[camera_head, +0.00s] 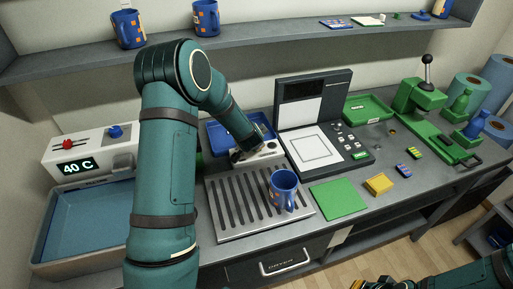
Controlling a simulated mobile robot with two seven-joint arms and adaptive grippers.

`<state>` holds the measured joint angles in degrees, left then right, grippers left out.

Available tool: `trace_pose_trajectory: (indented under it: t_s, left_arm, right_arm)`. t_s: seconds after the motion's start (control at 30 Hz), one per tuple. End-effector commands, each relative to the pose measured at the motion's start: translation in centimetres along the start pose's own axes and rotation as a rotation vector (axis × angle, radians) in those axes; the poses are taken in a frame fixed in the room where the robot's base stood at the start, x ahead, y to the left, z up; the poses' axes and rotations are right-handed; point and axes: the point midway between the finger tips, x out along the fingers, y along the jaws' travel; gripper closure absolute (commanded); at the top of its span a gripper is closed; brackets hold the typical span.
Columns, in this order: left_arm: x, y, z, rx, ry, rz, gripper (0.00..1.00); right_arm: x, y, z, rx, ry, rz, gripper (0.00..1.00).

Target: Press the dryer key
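A low white key box (267,149) with small dark marks sits behind the slotted grey rack. My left gripper (240,156) is at its left end, pointing down; I cannot tell whether it touches a key. My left arm's wrist and the small scale hide the fingertips, and no key label is readable. A drawer front (286,262) below the counter carries the word DRYER. A blue mug (283,190) with orange squares stands upright on the rack (236,207). My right gripper (377,284) is partly in view at the bottom edge, away from the counter.
A blue tray (222,139) lies behind the key box. A dark press machine (346,152) with white keys stands to its right. A green mat (338,199), yellow block (378,184) and green lever press (420,95) are farther right. A blue basin (85,222) is at left.

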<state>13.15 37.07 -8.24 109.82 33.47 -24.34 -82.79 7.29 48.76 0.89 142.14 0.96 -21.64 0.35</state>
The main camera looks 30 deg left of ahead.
Motion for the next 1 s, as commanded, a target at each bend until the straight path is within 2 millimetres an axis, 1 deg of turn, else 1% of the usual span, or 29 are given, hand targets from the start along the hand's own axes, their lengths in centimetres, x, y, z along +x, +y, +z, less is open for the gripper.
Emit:
trace_pose_trajectory:
  t_s: [0.73,1.0]
  left_arm:
    - [0.3,0.3,0.2,0.001,0.000,0.001,1.00]
    - [-0.5,-0.3,-0.3,0.002,0.000,0.001,1.00]
  right_arm:
    - [0.3,0.1,0.0,0.000,0.000,0.000,1.00]
    - [-0.8,-0.3,-0.1,0.000,0.000,0.000,1.00]
